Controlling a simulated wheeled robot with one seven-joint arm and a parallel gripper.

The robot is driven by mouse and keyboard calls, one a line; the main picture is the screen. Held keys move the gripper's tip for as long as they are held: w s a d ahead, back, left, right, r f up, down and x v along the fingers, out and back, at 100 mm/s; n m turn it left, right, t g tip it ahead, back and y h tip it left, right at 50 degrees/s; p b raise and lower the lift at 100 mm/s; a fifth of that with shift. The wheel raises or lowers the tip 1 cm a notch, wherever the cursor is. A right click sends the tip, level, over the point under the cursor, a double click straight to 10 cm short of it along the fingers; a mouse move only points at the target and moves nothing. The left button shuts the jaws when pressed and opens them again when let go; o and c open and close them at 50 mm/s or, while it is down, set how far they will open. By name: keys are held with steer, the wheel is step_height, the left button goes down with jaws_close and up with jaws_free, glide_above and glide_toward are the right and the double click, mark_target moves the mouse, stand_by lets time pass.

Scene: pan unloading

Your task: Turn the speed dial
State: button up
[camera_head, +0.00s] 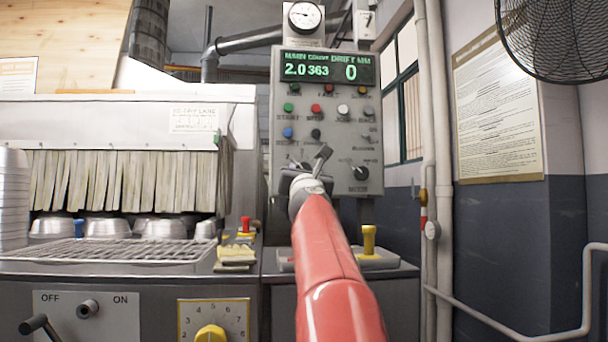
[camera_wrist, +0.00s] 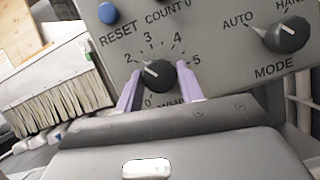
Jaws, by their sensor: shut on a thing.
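The speed dial (camera_wrist: 160,74) is a small black knob in the middle of the wrist view, with a scale up to 5 around it. Its white pointer line points up and left, near the 2. My gripper (camera_wrist: 159,82) has its two purple fingers on either side of the knob, shut on it. In the head view my gripper (camera_head: 308,172) is at the lower left of the grey control panel (camera_head: 325,186), and my arm and gripper hide the dial there. The green display (camera_head: 326,69) reads 2.0, 363 and 0.
A black mode knob (camera_wrist: 287,33) sits right of the dial, and a blue reset button (camera_wrist: 108,13) above left. A conveyor oven with a strip curtain (camera_head: 120,182) is at left.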

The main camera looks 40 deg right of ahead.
steer(key=shift+w+a+m+g+h+p, duration=0.15)
steer(key=shift+m+g+h, duration=0.4)
steer(key=shift+m, duration=1)
steer(key=shift+s+d+m+g+h+p, duration=0.15)
steer(key=shift+m+g+h, duration=0.45)
steer(key=shift+m, duration=1)
steer(key=shift+w+a+m+g+h+p, duration=0.2)
steer(key=shift+m+g, duration=0.65)
steer(key=shift+m, duration=0.7)
steer(key=shift+s+m, duration=0.1)
steer(key=shift+m, duration=0.2)
steer(key=o, duration=1)
steer(key=b+v, duration=0.3)
steer(key=v, duration=0.4)
steer(key=shift+s+a, duration=0.25)
steer(key=shift+a, duration=0.05)
